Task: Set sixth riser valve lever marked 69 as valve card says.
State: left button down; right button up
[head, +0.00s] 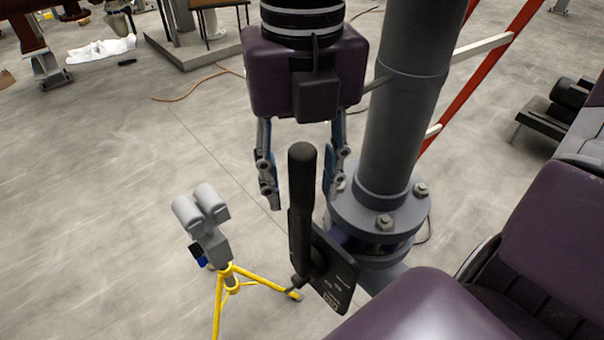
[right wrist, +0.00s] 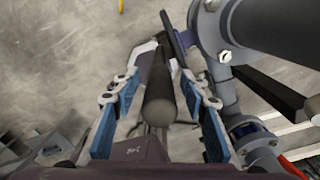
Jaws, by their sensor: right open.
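The valve lever (head: 301,200) has a dark grip and stands upright in front of a grey riser pipe (head: 405,120). A dark plate (head: 335,275) with small pale markings sits behind its lower end; I cannot read the number. My right gripper (head: 300,190) is open, with its fingers on either side of the lever's upper part. In the right wrist view the lever (right wrist: 160,95) lies between the open blue-padded fingers (right wrist: 163,115), with gaps on both sides. No valve card can be made out. My left gripper is not in view.
A bolted flange (head: 385,222) joins the riser right beside the lever. A yellow tripod (head: 228,285) with a grey twin-headed device (head: 203,220) stands left of the lever. A red sloping rail (head: 485,80) runs behind the riser. The floor at left is mostly clear.

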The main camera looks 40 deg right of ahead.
jog(key=shift+s, duration=0.15)
jog(key=c, duration=0.5)
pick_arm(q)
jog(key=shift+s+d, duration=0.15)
pick_arm(e)
grip_shut()
